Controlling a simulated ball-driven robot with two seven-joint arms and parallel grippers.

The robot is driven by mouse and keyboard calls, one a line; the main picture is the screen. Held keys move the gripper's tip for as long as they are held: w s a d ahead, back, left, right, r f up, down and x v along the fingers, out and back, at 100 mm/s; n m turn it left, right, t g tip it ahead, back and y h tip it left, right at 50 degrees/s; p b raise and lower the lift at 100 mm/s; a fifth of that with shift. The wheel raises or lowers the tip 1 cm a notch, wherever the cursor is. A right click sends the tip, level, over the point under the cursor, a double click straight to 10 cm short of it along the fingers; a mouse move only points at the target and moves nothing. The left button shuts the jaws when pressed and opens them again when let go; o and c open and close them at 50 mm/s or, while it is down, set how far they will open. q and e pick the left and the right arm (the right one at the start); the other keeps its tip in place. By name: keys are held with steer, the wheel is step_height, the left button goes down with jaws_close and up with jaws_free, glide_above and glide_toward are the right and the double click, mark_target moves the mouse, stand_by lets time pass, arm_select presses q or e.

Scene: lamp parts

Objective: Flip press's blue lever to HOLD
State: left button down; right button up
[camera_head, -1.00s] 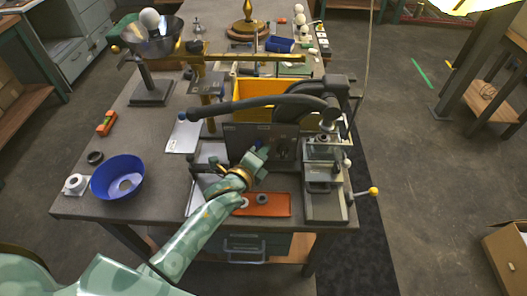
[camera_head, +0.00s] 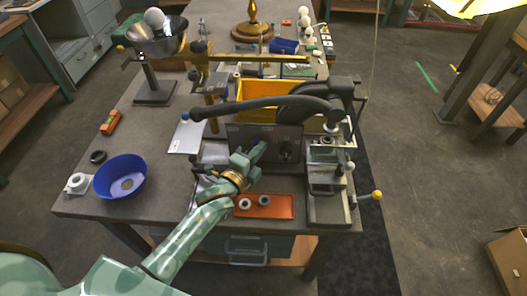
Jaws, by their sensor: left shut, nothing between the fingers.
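The press (camera_head: 328,160) stands at the right end of the bench, with a long black handle (camera_head: 260,104) reaching left. A grey panel (camera_head: 290,131) stands left of it, with a dark round part (camera_head: 287,151) on its face. My left gripper (camera_head: 259,150) is shut and empty in front of this panel. I cannot tell whether it touches the panel. I cannot make out the blue lever; the gripper may cover it. No HOLD marking is readable. My right gripper is not in view.
An orange tray (camera_head: 280,210) with two small rings lies below the gripper. A blue bowl (camera_head: 120,177) stands at the left. A yellow bin (camera_head: 255,90) sits behind the panel. A yellow-knobbed rod (camera_head: 377,194) sticks out at the bench's right edge.

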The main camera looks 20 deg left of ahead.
arm_select(q)
steer(key=a+n+t, duration=0.1)
steer(key=a+n+b, duration=0.1)
steer(key=n, duration=0.1)
steer(key=shift+s+a+t+b, duration=0.1)
steer(key=shift+s+t+b, duration=0.2)
steer(key=shift+t, duration=0.1)
steer(key=shift+s+a+n+t+y+b, duration=0.2)
steer(key=shift+a+n+t+b, duration=0.3)
steer(key=shift+n, duration=0.7)
steer(key=shift+s+a+n+t+y+b, duration=0.1)
steer(key=shift+a+n+t+y+b, duration=0.35)
steer(key=shift+n, duration=0.75)
steer(key=shift+a, duration=0.15)
steer(key=shift+s+f, duration=0.1)
steer(key=shift+s, duration=0.2)
steer(key=s+a+p, duration=0.1)
steer(key=s, duration=1.1)
steer(key=shift+s+a, duration=0.25)
steer(key=shift+a, duration=0.1)
steer(key=shift+f, duration=0.1)
